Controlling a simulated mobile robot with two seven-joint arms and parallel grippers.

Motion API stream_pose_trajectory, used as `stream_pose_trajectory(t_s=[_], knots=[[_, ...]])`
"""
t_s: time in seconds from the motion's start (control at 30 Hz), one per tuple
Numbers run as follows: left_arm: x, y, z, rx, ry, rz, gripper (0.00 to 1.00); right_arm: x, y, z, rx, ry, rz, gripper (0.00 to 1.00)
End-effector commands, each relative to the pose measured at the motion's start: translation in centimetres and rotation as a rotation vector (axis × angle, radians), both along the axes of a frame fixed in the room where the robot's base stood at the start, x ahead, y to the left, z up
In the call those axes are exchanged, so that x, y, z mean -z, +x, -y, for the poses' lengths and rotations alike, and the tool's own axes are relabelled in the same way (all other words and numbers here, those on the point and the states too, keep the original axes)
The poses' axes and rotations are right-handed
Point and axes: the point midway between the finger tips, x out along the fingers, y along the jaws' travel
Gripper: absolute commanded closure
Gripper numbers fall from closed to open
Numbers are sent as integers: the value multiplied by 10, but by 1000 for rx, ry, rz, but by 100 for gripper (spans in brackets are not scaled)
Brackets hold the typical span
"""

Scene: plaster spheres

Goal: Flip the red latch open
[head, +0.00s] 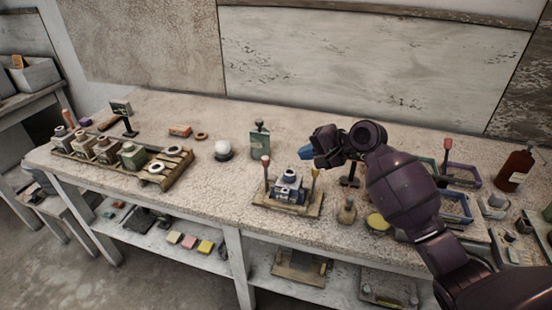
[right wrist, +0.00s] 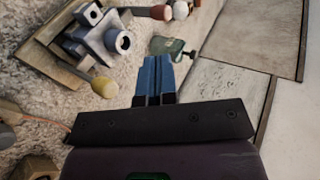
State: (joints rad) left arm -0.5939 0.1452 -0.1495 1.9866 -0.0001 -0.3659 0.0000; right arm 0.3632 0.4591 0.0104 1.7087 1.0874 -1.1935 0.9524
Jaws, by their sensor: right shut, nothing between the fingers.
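A small device (head: 289,185) with a white cylinder on top sits on a wooden board (head: 273,208) near the table's front edge. An upright lever with a red knob (head: 265,159) stands at its left, and a yellow-knobbed lever (head: 314,173) at its right. My right gripper (head: 305,153) is above and right of the device, its blue fingers shut and empty. In the right wrist view, the fingers (right wrist: 157,75) point toward a green bottle (right wrist: 166,47), with the device (right wrist: 105,38) at upper left. My left gripper is not in view.
A green bottle (head: 260,140) stands behind the device, and a white ball (head: 223,150) lies to its left. A wooden rack (head: 130,165) with several jars is at far left. Trays, a red-brown bottle (head: 515,168) and small items crowd the right. Table between rack and device is mostly clear.

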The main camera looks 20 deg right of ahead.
Motion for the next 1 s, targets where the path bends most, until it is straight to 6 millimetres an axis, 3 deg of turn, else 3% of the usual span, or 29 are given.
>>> stream_pose_trajectory(t_s=[0.37, 1.0], knots=[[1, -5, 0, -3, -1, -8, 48, 4, 4, -4, 0, -1, 2, 100], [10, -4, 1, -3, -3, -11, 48, 50, 55, -58, 1, -2, 4, 100]])
